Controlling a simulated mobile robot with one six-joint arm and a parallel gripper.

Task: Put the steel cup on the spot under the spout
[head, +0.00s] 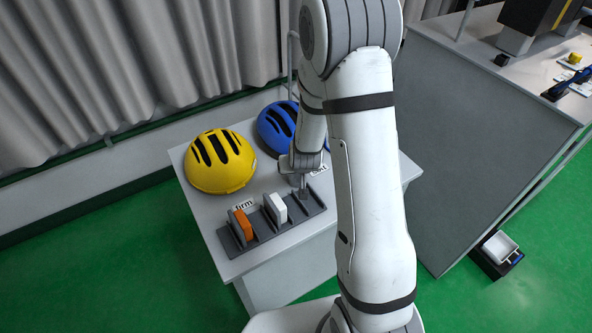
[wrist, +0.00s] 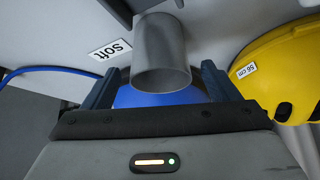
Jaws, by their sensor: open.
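The steel cup (wrist: 160,45) is a plain grey cylinder at the top middle of the wrist view, with one round end towards the camera. My gripper (wrist: 160,72) is open, and its two dark fingers show left and right of the cup's near end, with a gap on each side. I cannot tell how deep the cup is between them. In the head view my gripper (head: 301,163) is low over the small white table, near the blue helmet; my arm hides much around it. I cannot make out a spout or a marked spot.
A yellow helmet (head: 219,161) and a blue helmet (head: 277,128) sit on the white table (head: 210,221). A dark rack (head: 262,229) holds an orange block (head: 243,224) and a white block (head: 276,208). A "soft" label (wrist: 110,49) lies beside the cup. A larger grey counter (head: 470,130) stands right.

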